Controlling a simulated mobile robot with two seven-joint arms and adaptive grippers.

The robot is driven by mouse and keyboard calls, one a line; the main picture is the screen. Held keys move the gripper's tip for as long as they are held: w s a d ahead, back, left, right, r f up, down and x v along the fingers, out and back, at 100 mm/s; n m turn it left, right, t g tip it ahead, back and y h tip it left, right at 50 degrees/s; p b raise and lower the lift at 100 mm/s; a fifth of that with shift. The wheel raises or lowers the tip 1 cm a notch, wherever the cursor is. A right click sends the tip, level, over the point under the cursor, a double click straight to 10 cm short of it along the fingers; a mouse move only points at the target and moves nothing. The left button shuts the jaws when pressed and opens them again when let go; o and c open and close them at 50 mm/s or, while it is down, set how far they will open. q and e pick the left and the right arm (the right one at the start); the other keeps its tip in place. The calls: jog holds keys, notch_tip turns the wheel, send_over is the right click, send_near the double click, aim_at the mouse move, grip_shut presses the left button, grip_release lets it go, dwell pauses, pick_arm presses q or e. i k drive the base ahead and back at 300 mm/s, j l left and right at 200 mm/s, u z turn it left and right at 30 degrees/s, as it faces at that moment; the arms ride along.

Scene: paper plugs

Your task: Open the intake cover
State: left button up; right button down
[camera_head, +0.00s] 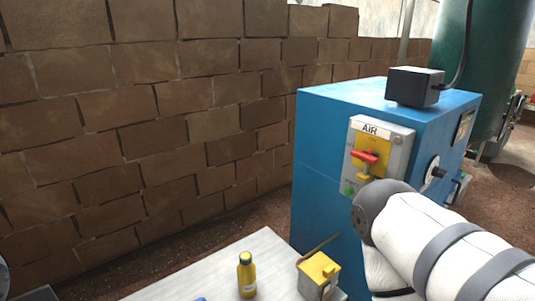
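A blue machine cabinet (330,165) stands right of centre. Its front carries a grey panel marked AIR (380,155) with a red handle (364,157) on a yellow plate and a green button. A black knob (437,172) on a pale round plate is on its right side. I cannot tell which part is the intake cover; some of the right side is hidden by my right arm (450,245). That arm, white with grey bands, fills the lower right. Neither gripper can be made out.
A black box (415,86) sits on the cabinet. A brick wall (150,110) stands left; a green tank (485,60) stands behind right.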

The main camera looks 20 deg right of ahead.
aim_at(409, 86)
jog(key=z, duration=1.55)
